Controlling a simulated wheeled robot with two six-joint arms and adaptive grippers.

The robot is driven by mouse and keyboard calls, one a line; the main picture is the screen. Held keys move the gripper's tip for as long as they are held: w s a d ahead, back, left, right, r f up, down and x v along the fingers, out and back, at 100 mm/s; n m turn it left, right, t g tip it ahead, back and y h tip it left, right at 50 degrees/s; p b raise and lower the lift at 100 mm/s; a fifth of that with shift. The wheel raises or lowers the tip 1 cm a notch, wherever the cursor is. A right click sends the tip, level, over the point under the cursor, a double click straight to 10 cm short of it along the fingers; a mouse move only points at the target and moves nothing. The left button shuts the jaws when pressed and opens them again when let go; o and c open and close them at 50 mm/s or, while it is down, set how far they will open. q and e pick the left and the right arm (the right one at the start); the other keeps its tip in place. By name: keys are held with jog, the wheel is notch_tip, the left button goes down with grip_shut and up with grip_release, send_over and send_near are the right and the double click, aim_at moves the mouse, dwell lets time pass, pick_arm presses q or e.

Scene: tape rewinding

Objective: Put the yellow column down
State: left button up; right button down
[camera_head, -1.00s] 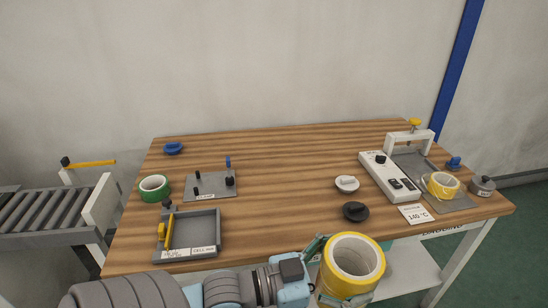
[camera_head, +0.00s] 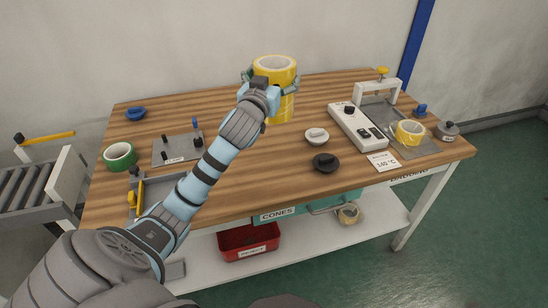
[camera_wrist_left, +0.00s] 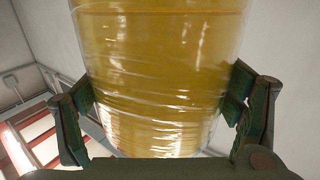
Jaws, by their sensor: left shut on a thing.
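The yellow column (camera_head: 283,108) is a tall stack of yellow tape with a pale hollow top, upright over the back middle of the wooden table (camera_head: 245,165). My left gripper (camera_head: 272,82) is shut around its upper part, with one finger on each side. In the left wrist view the column (camera_wrist_left: 160,70) fills the middle, shiny as if wrapped in clear film, between the two fingers. My arm hides part of its lower left side. I cannot tell whether its base touches the table. My right gripper is not in view.
At right stand a white sealing device (camera_head: 358,128), a yellow tape roll (camera_head: 408,133) and a grey weight (camera_head: 447,131). A pegged plate (camera_head: 178,149) and a green roll (camera_head: 119,156) are at left.

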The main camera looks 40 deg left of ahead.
pick_arm(q)
notch_tip(320, 180, down, 19)
jog(key=b, duration=0.6)
jog(key=o, duration=1.5)
jog(key=shift+f, duration=0.1)
jog(key=shift+o, duration=0.2)
jog(key=shift+s, duration=0.1)
jog(key=v, duration=1.2)
jog(key=shift+p, duration=0.3)
